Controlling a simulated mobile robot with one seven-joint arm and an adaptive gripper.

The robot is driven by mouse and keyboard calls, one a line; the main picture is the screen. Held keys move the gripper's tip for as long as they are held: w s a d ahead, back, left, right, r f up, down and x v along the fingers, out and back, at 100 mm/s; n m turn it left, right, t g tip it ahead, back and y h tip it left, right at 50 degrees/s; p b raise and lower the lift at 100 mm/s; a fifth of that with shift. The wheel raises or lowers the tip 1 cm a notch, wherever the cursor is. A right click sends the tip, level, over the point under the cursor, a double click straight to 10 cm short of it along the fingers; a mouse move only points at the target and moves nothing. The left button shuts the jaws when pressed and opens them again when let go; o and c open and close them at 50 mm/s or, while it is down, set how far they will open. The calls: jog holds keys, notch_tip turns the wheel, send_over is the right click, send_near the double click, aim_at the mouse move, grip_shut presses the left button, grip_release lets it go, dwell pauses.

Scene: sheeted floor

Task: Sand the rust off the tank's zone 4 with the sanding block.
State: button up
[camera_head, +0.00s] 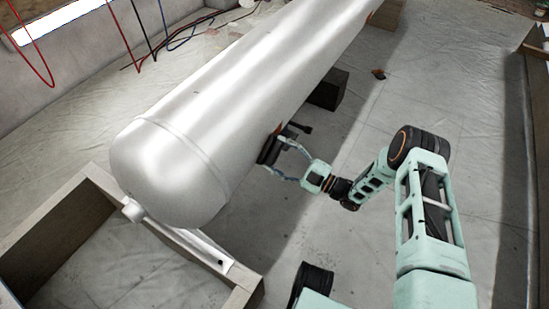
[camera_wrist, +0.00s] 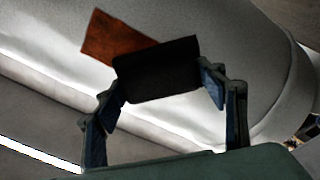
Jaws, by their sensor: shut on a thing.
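The tank (camera_head: 215,105) is a long, pale grey cylinder lying aslant across the head view. My gripper (camera_head: 275,154) is at its right side, shut on the dark sanding block (camera_head: 269,149). In the wrist view the black sanding block (camera_wrist: 158,70) sits between the two fingertips of my gripper (camera_wrist: 165,80). An orange-brown rust patch (camera_wrist: 112,40) shows beyond the block on the tank (camera_wrist: 225,30), partly covered by it. Whether the block touches the tank cannot be told. Another rust-coloured spot (camera_head: 370,15) is near the tank's far end. No zone numbers are readable.
A wooden frame (camera_head: 50,225) stands below the tank's near end. Red and blue cables (camera_head: 165,40) hang at upper left. The sheeted floor (camera_head: 420,80) right of the tank is mostly clear.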

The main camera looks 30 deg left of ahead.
jog(key=shift+w+d+r, duration=0.1)
jog(key=shift+w+r, duration=0.05)
jog(key=shift+w, duration=1.95)
jog(key=shift+w+r, duration=0.1)
jog(key=shift+w, duration=1.95)
jog(key=shift+w+d, duration=0.15)
jog(key=shift+w, duration=0.65)
jog(key=shift+w+d, duration=0.1)
jog(key=shift+w, duration=0.7)
jog(key=shift+s+p, duration=0.8)
jog(key=shift+s, duration=0.2)
jog(key=shift+s+f+p, duration=0.15)
jog(key=shift+s+p, duration=0.2)
jog(key=shift+s, duration=0.55)
jog(key=shift+s+a+p, duration=0.2)
jog(key=shift+s+p, duration=0.45)
jog(key=shift+s, duration=0.6)
jog(key=shift+s+a+p, duration=0.2)
jog(key=shift+s+p, duration=0.45)
jog(key=shift+s, duration=0.6)
jog(key=shift+s+a+p, duration=0.15)
jog(key=shift+s+p, duration=0.8)
jog(key=shift+s, duration=1.7)
